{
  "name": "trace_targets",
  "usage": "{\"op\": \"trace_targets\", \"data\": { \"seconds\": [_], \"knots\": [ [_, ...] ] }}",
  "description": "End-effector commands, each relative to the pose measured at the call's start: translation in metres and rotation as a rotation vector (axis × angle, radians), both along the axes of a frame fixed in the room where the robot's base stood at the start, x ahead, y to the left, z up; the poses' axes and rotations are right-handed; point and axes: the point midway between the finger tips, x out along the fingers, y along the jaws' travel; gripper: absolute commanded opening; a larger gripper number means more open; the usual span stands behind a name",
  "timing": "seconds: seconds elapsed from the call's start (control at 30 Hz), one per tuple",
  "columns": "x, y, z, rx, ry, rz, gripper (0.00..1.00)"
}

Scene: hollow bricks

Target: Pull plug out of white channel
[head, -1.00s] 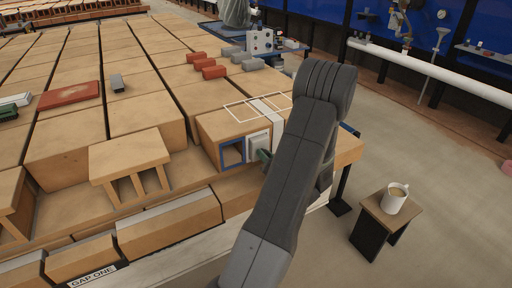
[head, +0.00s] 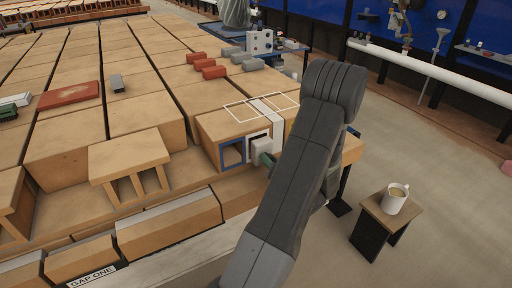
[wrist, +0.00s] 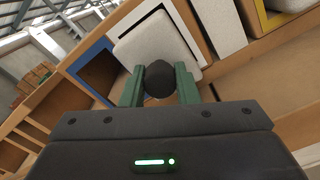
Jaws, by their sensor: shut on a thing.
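The pale grey-white plug (head: 261,146) stands out from the mouth of the white-framed channel (head: 250,137) in the near face of the hollow brick (head: 208,126). Dark opening shows between plug and frame; I cannot tell whether its back end is inside. In the wrist view the plug's square face (wrist: 150,42) fills the upper middle, with a round dark knob (wrist: 160,84) on it. My gripper (wrist: 160,72) is shut on this knob, one green finger on each side. In the head view my gripper (head: 268,160) is partly hidden behind my arm.
A blue-framed opening (head: 232,153) lies just left of the white one, and a yellow-framed one (wrist: 275,18) shows in the wrist view. Red blocks (head: 208,67) lie behind. A side table (head: 388,212) with a mug (head: 394,198) stands right, on open floor.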

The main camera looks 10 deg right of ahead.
Motion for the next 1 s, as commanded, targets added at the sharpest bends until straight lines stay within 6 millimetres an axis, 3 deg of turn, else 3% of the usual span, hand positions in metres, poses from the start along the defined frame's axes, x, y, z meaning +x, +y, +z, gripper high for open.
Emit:
{"op": "trace_targets", "data": {
  "seconds": [0.23,0.73,1.0],
  "knots": [
    [-0.003,-0.002,0.000,0.000,0.000,-0.001,0.06],
    [-0.039,-0.015,0.000,0.001,0.001,-0.003,0.06],
    [-0.047,-0.017,0.000,0.001,0.000,0.000,0.06]
  ]
}}
